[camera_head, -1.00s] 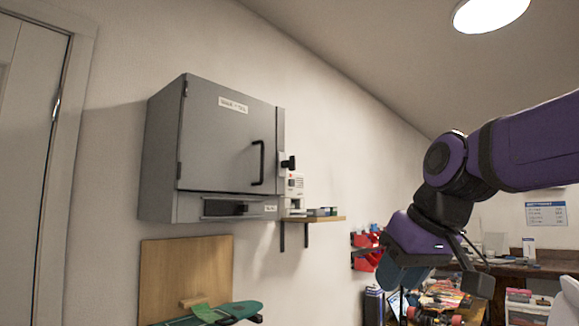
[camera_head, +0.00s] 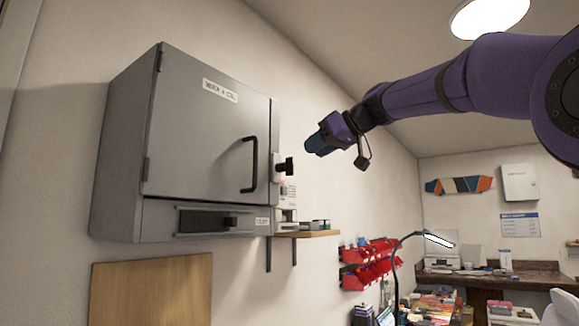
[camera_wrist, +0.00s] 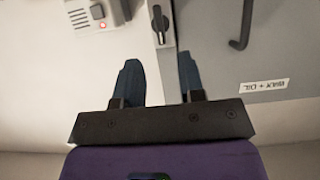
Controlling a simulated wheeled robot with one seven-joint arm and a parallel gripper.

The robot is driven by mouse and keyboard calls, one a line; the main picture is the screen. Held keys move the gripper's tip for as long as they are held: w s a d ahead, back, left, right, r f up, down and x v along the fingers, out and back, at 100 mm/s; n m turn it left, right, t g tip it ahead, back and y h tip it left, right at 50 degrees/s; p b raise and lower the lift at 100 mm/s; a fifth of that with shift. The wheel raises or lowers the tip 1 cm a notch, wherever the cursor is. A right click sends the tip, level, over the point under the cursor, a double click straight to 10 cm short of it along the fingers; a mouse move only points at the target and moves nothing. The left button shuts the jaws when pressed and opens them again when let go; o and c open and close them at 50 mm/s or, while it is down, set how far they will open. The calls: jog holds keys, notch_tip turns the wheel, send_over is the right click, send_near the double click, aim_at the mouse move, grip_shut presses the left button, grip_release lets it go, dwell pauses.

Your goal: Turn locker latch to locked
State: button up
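The grey wall locker (camera_head: 205,130) hangs at left in the head view with its door shut. The dark latch (camera_head: 284,167) sits on a pale plate at the door's right edge, beside the black handle (camera_head: 250,165). In the wrist view the latch (camera_wrist: 160,20) shows at the top, its dark lever lying along the plate. My gripper (camera_head: 312,147) is right of and slightly above the latch in the head view, apart from it. In the wrist view my gripper (camera_wrist: 160,65) is open and empty, its two blue fingers pointing towards the locker's edge, below the latch in the picture.
A small shelf (camera_head: 305,234) with a white device (camera_head: 287,205) is fixed beside the locker's lower right. The device also shows in the wrist view (camera_wrist: 95,14). Red bins (camera_head: 368,265) hang farther right. The wall around my gripper is clear.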

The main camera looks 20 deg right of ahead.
aim_at(293, 163)
jog(key=x, duration=0.8)
jog(key=shift+w+a+f, duration=0.2)
jog(key=shift+w, duration=0.05)
jog(key=c, duration=0.6)
